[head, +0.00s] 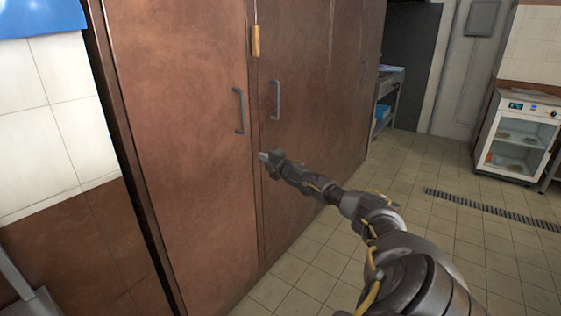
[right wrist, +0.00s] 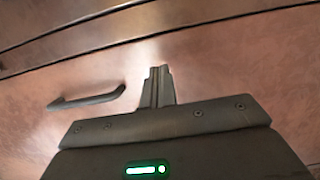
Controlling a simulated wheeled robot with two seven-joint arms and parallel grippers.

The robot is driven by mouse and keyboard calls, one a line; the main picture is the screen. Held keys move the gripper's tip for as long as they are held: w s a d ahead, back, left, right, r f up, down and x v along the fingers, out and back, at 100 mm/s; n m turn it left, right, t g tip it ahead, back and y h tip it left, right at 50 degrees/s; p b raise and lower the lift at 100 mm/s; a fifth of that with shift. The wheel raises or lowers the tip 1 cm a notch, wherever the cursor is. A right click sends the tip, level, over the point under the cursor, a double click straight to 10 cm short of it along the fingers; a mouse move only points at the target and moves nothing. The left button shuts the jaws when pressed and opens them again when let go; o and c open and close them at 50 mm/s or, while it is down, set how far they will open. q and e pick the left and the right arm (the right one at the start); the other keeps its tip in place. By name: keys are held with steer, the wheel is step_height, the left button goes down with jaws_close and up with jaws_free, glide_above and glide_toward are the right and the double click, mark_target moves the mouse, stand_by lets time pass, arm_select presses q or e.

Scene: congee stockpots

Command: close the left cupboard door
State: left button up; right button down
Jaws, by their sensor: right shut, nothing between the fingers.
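The left cupboard door (head: 185,150) is a tall reddish-brown panel with a grey bar handle (head: 239,110) near its right edge. It looks flush or nearly flush with the right door (head: 300,110); I cannot tell whether a small gap is left. My right gripper (head: 264,156) is shut and empty, with its tip by the seam between the doors, below the handles. In the right wrist view the shut fingers (right wrist: 158,84) point at the brown panel, near a handle (right wrist: 88,98) and a dark seam. Contact cannot be made out. My left gripper is out of view.
A wooden tag (head: 255,40) hangs at the top of the seam. The right door has its own handle (head: 275,99). A white glass-fronted cabinet (head: 518,140) stands at far right. The tiled floor (head: 420,200) is clear around a drain grate (head: 490,209).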

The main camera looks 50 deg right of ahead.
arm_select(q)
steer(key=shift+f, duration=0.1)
arm_select(e)
steer(key=d+v, duration=0.1)
steer(key=v, duration=0.5)
steer(key=shift+s+d, duration=0.15)
steer(key=shift+s, duration=0.1)
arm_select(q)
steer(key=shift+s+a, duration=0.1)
arm_select(e)
steer(key=shift+f, duration=0.15)
